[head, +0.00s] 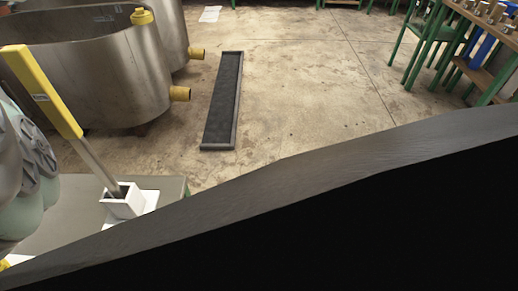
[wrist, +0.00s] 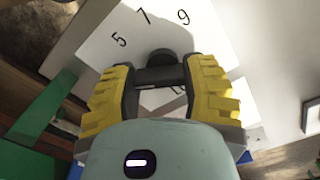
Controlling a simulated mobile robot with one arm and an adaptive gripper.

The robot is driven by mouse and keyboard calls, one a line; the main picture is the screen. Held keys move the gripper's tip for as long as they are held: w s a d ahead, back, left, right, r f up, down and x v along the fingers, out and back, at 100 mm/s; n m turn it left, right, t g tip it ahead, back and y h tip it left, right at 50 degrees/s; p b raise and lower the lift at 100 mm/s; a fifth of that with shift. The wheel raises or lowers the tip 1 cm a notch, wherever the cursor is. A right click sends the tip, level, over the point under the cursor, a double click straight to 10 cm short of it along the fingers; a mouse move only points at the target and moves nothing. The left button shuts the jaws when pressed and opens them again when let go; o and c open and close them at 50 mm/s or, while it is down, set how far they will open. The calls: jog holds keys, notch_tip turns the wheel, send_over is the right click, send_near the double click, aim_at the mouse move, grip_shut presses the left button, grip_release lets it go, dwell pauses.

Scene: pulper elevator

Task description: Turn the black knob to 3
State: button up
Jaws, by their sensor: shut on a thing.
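The black knob (wrist: 166,56) shows in the wrist view, on a white panel (wrist: 95,48) printed with the digits 5, 7 and 9. My gripper (wrist: 160,76) has yellow-backed fingers on either side of a black bar that is part of the knob or joined to it, and is shut on it. The digits sit beyond the knob, at its upper left and upper right. The fingers hide part of the dial. A 3 and the knob's pointer cannot be made out. The knob and my gripper's fingers are not seen in the head view.
In the head view a large dark slanted surface (head: 300,172) blocks the lower right. A yellow-handled tool (head: 45,90) stands in a white holder (head: 122,203) at left. Steel tanks (head: 110,70) stand behind it. A black floor tray (head: 234,60) and open concrete lie beyond.

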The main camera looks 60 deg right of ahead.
dwell(0.3)
jog(key=o, duration=1.2)
jog(key=shift+w+d+r, duration=0.1)
jog(key=shift+r, duration=2.25)
jog(key=shift+s+r, duration=0.35)
jog(key=shift+r, duration=0.5)
jog(key=shift+w+r, duration=0.15)
jog(key=shift+r, duration=0.35)
